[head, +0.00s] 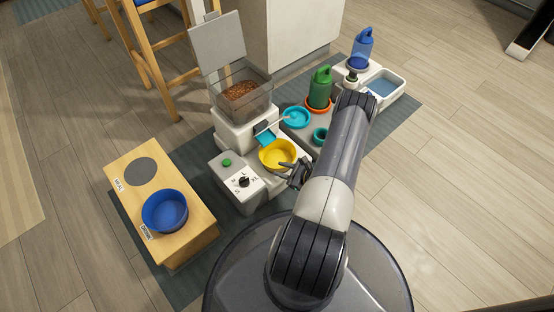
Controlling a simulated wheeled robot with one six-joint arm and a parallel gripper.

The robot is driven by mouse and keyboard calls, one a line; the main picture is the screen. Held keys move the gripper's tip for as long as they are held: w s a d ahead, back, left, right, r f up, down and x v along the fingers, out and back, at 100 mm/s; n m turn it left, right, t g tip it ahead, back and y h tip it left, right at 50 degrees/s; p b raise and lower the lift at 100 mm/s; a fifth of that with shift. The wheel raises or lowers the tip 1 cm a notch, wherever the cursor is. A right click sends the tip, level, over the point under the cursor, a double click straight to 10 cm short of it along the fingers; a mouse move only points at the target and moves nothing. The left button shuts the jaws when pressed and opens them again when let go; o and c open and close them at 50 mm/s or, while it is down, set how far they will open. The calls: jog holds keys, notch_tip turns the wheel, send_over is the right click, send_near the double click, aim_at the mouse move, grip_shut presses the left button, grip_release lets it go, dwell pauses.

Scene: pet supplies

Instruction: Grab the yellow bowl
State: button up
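The yellow bowl (278,150) stands upright on the feeder's white base, just below the blue chute. Its inside looks empty. My gripper (289,167) is at the bowl's lower right rim, with a dark finger reaching over or against the rim. The fingers are small and partly hidden, so I cannot tell whether they are closed on the rim or only beside it.
A dispenser (243,91) with brown kibble and an open lid stands behind the bowl. A control box (238,180) with a dial is to its left. A wooden stand (137,194) holds a blue bowl (165,211). Teal bowls (296,117) and green (320,88) and blue (362,48) bottles stand right.

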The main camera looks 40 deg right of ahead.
aim_at(274, 168)
jog(key=b+x, duration=0.1)
jog(key=x, duration=0.3)
jog(key=shift+w+f, duration=0.1)
jog(key=shift+w, duration=0.05)
grip_shut()
